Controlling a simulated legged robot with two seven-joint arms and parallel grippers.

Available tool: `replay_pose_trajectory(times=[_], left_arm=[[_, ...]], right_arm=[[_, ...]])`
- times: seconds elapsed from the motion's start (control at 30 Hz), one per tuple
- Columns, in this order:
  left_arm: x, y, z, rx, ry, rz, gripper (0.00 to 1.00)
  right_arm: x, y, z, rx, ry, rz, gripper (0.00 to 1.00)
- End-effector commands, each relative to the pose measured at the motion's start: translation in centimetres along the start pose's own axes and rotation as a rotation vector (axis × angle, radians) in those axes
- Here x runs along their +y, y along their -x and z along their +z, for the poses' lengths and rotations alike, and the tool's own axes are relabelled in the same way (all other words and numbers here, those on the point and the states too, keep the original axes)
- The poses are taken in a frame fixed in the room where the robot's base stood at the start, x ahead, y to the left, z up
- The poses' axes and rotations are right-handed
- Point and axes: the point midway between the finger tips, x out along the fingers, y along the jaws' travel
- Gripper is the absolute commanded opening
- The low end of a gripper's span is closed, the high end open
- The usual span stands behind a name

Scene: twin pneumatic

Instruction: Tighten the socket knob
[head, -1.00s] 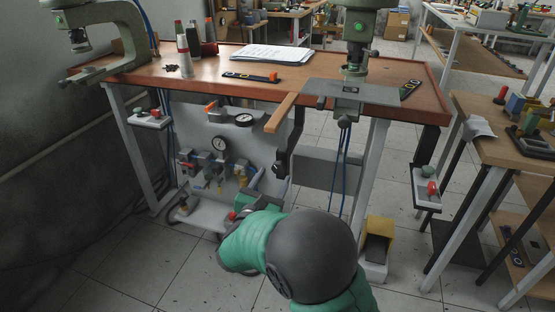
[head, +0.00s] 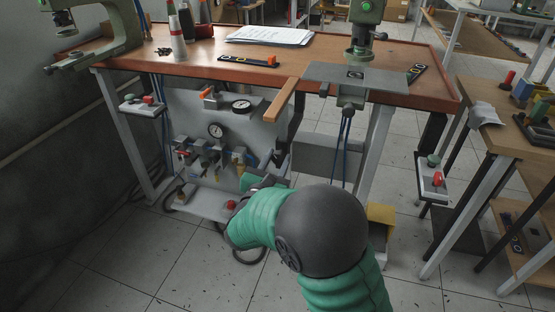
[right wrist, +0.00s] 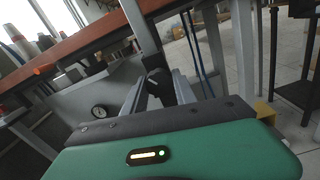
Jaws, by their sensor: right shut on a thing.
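My right arm reaches in under the workbench, and its gripper (head: 275,168) is at the right end of the pneumatic panel, largely hidden by the green and black arm links. In the right wrist view, the gripper's two grey fingers (right wrist: 160,92) close around a dark block-like part (right wrist: 157,82). This dark part looks like the socket knob, but its shape is mostly hidden. I cannot tell how far it is turned. My left gripper is not in view.
A red and green button box (head: 432,178) hangs at right. Floor in front is open.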

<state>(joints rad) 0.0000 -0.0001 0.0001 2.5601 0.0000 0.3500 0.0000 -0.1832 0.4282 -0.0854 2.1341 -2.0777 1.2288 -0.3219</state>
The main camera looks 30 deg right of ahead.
Motion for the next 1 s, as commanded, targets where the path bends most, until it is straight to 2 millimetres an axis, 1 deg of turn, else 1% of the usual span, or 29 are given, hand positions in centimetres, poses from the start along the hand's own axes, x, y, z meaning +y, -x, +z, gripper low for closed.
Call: replay_pose_trajectory(times=[0.27,0.47,0.67,1.0], left_arm=[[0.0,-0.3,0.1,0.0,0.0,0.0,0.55],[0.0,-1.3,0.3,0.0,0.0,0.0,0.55],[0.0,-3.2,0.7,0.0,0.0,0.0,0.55],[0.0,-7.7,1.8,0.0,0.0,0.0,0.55]], right_arm=[[0.0,-0.1,0.0,-0.002,-0.017,0.0,0.0],[0.0,-0.1,-0.2,-0.002,-0.087,0.0,0.0],[0.0,-0.1,-0.4,-0.003,-0.229,0.001,0.0],[-0.1,-0.1,-0.6,-0.005,-0.548,0.002,0.0]])
